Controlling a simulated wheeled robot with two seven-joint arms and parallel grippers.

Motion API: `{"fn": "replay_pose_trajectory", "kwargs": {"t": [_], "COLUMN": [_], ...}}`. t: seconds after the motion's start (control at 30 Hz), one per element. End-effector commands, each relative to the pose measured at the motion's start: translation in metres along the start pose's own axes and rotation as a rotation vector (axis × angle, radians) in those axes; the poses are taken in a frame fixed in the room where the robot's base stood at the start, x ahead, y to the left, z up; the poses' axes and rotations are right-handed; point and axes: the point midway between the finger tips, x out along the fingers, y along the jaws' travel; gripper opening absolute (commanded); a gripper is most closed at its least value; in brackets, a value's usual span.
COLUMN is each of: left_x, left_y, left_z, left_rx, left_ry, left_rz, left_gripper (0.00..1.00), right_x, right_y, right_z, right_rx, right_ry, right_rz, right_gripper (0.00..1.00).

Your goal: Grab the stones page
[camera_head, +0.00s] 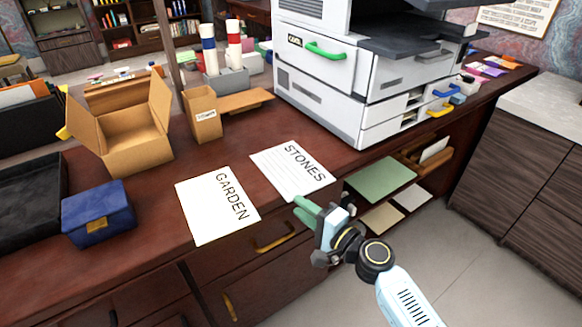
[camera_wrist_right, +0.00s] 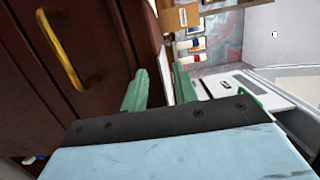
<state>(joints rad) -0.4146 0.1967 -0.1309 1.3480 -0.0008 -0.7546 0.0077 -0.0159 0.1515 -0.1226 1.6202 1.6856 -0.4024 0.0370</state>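The white stones page (camera_head: 285,178) lies flat on the dark red desk, with "STONES" printed along its right part. A similar garden page (camera_head: 203,216) lies to its left, apart from it. My right gripper (camera_head: 307,211) has green fingers and is just off the desk's front edge, below the stones page in the picture. In the right wrist view its two fingers (camera_wrist_right: 160,92) stand apart with nothing between them. My left gripper does not show.
A large white printer (camera_head: 320,100) stands behind the stones page. An open cardboard box (camera_head: 125,130) and a blue box (camera_head: 97,213) are to the left. A drawer handle (camera_head: 275,238) projects below the front edge. Open shelves with a green folder (camera_head: 381,178) are at the right.

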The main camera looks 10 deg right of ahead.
Motion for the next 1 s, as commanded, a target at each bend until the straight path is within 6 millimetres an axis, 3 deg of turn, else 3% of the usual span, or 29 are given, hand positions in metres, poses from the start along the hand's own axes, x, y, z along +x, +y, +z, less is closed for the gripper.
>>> {"fn": "replay_pose_trajectory", "kwargs": {"t": [0.17,0.43,0.67,1.0], "left_x": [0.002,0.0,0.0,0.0], "left_y": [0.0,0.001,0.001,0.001], "left_z": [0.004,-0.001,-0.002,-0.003], "left_rx": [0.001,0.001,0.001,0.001], "left_ry": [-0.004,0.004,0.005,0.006], "left_rz": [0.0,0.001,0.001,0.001], "left_gripper": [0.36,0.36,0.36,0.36], "right_x": [0.023,0.026,0.026,0.026], "right_y": [0.0,0.0,0.0,0.0], "right_z": [0.0,0.0,0.0,0.0], "right_rx": [0.0,-0.001,0.0,-0.001], "right_ry": [0.0,0.001,0.001,0.001], "right_rz": [-0.001,0.001,0.001,0.001], "right_gripper": [0.29,0.29,0.0,0.0]}}
